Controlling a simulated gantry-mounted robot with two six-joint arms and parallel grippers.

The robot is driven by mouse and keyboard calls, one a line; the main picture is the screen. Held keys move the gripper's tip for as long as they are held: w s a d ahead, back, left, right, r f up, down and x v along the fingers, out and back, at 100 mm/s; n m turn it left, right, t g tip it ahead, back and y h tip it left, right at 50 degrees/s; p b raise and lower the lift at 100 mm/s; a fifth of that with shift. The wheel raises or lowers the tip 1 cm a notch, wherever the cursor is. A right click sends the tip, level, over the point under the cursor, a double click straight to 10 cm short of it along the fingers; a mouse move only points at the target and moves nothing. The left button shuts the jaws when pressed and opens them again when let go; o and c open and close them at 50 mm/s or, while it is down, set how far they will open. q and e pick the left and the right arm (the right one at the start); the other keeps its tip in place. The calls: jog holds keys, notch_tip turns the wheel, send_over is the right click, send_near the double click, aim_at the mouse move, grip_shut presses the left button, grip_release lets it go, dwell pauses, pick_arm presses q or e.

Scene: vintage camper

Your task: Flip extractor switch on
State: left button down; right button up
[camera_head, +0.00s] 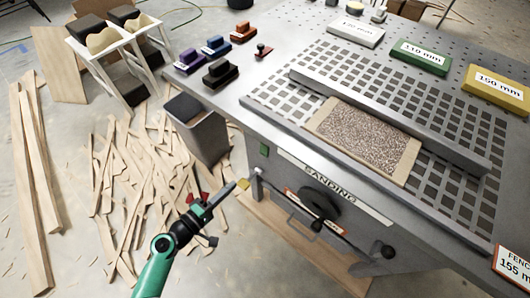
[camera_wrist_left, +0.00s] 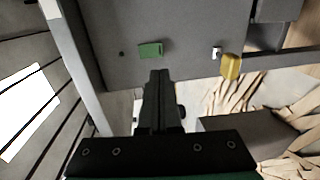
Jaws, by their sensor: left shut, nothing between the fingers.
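My left gripper (camera_head: 230,191) is in front of the sanding table's front panel in the head view. Its fingers are shut and empty. A small lever with a yellow end (camera_head: 243,184) sticks out from the panel by the fingertips; it looks like the extractor switch. In the left wrist view the yellow end (camera_wrist_left: 231,66) is to the right of my shut fingers (camera_wrist_left: 159,76), with a gap between. A small green piece (camera_head: 264,150) is on the panel above the lever; it also shows in the left wrist view (camera_wrist_left: 150,49). My right gripper is not in view.
The panel carries a SANDING label (camera_head: 335,180), a dark handwheel (camera_head: 320,203) and a rail. A grey bin (camera_head: 198,130) stands left of the table. Loose wood strips (camera_head: 135,185) cover the floor. A sanding block (camera_head: 363,140) lies on the table top.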

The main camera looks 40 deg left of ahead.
pick_arm(q)
jog(key=b, duration=0.2)
send_near(263, 154)
jog(key=w, duration=0.4)
jog(key=w+f, duration=0.1)
jog(key=w, duration=0.1)
jog(key=shift+w+a, duration=0.15)
jog(key=shift+w, duration=0.25)
jog(key=shift+w, duration=0.15)
jog(key=shift+f, duration=0.1)
